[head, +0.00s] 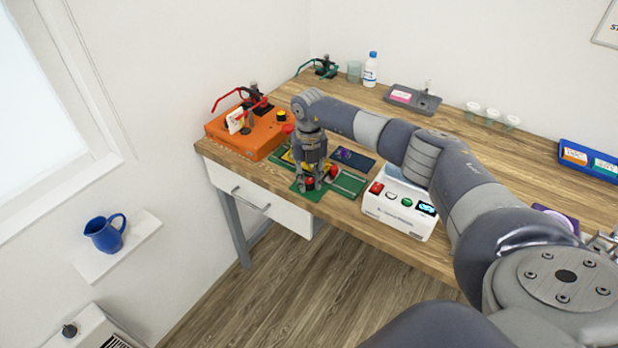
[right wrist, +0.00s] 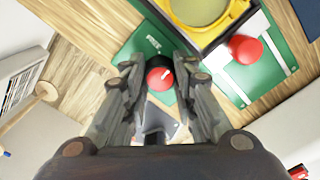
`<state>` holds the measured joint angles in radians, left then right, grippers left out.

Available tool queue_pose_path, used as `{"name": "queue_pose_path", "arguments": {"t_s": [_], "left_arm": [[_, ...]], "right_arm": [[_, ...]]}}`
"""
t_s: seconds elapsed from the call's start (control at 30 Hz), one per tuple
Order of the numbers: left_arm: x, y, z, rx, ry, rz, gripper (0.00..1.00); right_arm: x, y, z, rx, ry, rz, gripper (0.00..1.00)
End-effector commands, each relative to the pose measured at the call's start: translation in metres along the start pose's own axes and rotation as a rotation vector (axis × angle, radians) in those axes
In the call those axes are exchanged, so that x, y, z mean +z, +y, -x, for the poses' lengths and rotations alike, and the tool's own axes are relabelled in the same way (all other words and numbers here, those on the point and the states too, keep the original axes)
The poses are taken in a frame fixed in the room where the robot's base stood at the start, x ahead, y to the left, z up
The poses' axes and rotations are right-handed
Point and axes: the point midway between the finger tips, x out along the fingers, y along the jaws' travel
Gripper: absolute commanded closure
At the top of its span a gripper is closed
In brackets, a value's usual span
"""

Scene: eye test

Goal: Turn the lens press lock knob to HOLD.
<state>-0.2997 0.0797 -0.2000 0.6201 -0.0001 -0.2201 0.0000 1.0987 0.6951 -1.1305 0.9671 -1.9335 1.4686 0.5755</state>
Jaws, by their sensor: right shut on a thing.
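The lens press has a green base (head: 347,185) near the table's front edge, with a yellow ring (right wrist: 203,10) on it. A red-topped knob with a dark base (right wrist: 159,78) sits on a green plate, between the fingers of my right gripper (right wrist: 154,92). My right gripper also shows in the head view (head: 309,184), pointing down at the press and shut on this knob. A small white marking (right wrist: 153,42) is on the plate beside the knob, too small to read. The knob's setting cannot be told. My left gripper is not in view.
A second red knob (head: 334,171) stands close to the gripper. An orange box (head: 240,137) with red handles is to the left. A white box with buttons (head: 399,208) is to the right. A blue pad (head: 353,157) lies behind. The wooden table (head: 440,130) has free room farther back.

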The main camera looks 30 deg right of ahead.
Motion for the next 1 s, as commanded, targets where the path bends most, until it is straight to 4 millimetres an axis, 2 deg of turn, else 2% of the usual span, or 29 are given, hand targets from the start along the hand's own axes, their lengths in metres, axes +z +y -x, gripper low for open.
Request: {"name": "queue_pose_path", "arguments": {"t_s": [0.6,1.0], "left_arm": [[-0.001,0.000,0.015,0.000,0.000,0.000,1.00],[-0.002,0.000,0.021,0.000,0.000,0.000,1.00]], "right_arm": [[0.002,0.000,0.003,0.003,-0.004,-0.559,0.98],[0.002,0.000,0.003,0.003,-0.005,-0.759,0.98]]}}
